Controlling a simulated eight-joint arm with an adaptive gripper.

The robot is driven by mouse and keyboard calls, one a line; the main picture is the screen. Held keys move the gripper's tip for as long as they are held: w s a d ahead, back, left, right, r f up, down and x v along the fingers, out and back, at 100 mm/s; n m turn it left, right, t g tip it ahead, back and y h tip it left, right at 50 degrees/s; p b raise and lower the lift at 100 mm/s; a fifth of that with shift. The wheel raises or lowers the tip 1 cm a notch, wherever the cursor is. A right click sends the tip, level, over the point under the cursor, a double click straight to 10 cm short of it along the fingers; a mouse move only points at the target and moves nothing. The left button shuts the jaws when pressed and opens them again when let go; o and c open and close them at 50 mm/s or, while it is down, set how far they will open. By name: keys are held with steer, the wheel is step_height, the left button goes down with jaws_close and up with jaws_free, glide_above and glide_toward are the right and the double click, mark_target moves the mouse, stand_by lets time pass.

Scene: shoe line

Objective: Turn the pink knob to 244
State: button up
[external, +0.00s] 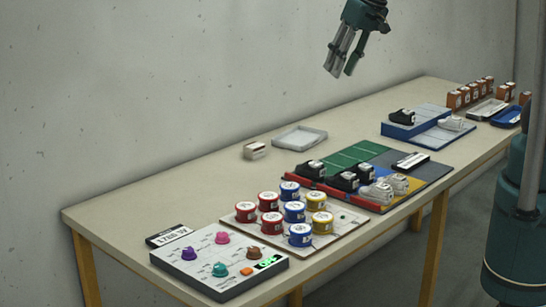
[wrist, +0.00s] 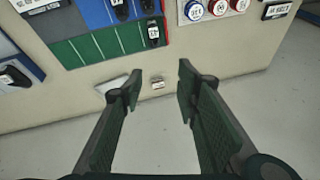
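The pink knob (external: 222,238) sits on a grey control panel (external: 205,277) at the near left end of the table, beside purple, teal and brown knobs. Its pointer and setting are too small to read. My gripper (external: 338,72) hangs high above the table, well up and to the right of the panel. It is open and empty; the wrist view shows its two fingers (wrist: 158,82) spread apart with nothing between them. The control panel is not in the wrist view.
Several red, blue and yellow tins (external: 294,212) stand on a board beside the panel. Shoes (external: 343,177) lie on a coloured mat. A white tray (external: 299,137) and small box (external: 254,150) lie near the wall. A label reading 1,700 (external: 169,235) stands behind the panel.

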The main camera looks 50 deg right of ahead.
steer(key=w+a+f+m+g, duration=0.1)
steer(key=w+a, duration=0.1)
steer(key=a, duration=0.5)
steer(key=w+a+f+g, duration=0.1)
steer(key=w+a+f, duration=0.1)
steer(key=a, duration=0.5)
steer(key=m+g+h+p, duration=0.2)
steer(key=m+p, duration=0.1)
glide_above(222, 234)
step_height(222, 234, down, 18)
steer(key=shift+f, duration=0.1)
steer(key=shift+f, duration=0.15)
steer(key=shift+f, duration=3.75)
steer(key=c, duration=0.9)
